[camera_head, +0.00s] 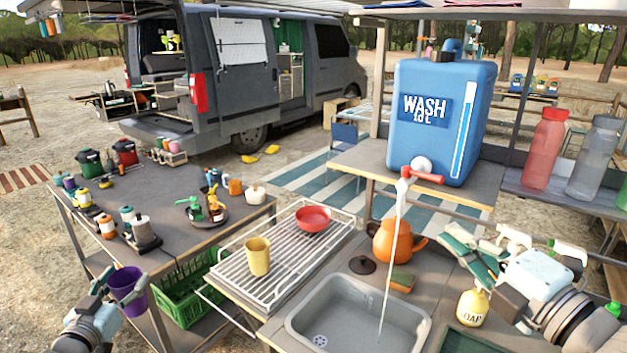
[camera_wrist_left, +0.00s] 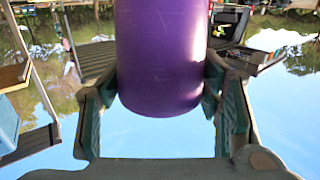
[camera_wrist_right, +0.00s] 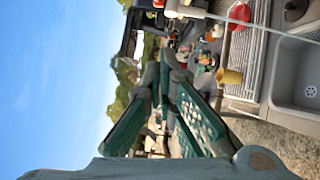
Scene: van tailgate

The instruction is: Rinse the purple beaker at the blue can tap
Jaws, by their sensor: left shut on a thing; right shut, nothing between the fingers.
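The purple beaker (camera_head: 127,286) is at the lower left in the head view, held off the surfaces beside the left table. My left gripper (camera_head: 118,292) is shut on it. In the left wrist view the beaker (camera_wrist_left: 162,55) fills the space between the fingers. The blue can (camera_head: 440,120), marked WASH, stands on a shelf at the right. Its red tap (camera_head: 420,176) has a thin stream of water (camera_head: 392,265) falling into the grey sink (camera_head: 345,318). My right gripper (camera_head: 475,250) is shut and empty, right of the stream and near the orange kettle.
A wire rack (camera_head: 285,262) with a yellow cup (camera_head: 257,256) and a red bowl (camera_head: 313,218) lies left of the sink. The orange kettle (camera_head: 395,243), a sponge (camera_head: 402,281) and a soap bottle (camera_head: 472,307) stand around the sink. A green crate (camera_head: 190,295) is below the rack.

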